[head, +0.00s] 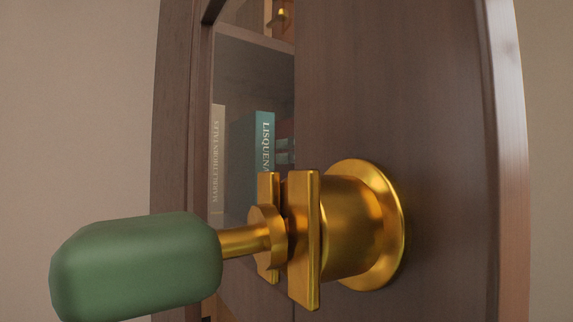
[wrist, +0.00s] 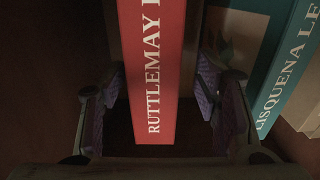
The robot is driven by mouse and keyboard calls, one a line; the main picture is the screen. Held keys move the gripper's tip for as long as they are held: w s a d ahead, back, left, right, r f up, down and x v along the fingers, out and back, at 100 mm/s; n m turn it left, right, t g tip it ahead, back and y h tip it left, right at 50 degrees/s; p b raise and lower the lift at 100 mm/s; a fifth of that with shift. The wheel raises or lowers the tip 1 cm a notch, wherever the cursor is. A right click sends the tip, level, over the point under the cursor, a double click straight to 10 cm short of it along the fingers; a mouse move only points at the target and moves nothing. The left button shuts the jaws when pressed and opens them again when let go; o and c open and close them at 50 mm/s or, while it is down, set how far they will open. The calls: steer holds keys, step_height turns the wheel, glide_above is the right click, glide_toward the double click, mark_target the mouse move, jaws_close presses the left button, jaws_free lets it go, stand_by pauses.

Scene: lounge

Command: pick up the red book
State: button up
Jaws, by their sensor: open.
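The red book (wrist: 158,75), with "RUTTLEMAY" in white on its spine, fills the middle of the wrist view. My gripper (wrist: 157,108) is open, with one dark, purple-padded finger on each side of the spine. Gaps show between the fingers and the book, though I cannot tell how deep the fingers reach along it. In the head view only a small dark reddish patch shows right of the teal book; I cannot tell whether it is the red book. My gripper is not clearly seen there.
The teal book (wrist: 285,80) stands close beside the right finger; it also shows in the head view (head: 263,130). A pale book (head: 217,160) stands left of it. The brown cabinet door (head: 430,100) covers the right. A gold fitting (head: 375,215) and green grip (head: 135,265) stand in front.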

steer(key=p+x, duration=0.2)
steer(key=x, duration=0.3)
steer(key=shift+w+p, duration=0.3)
steer(key=shift+p, duration=0.05)
jaws_close()
stand_by(0.4)
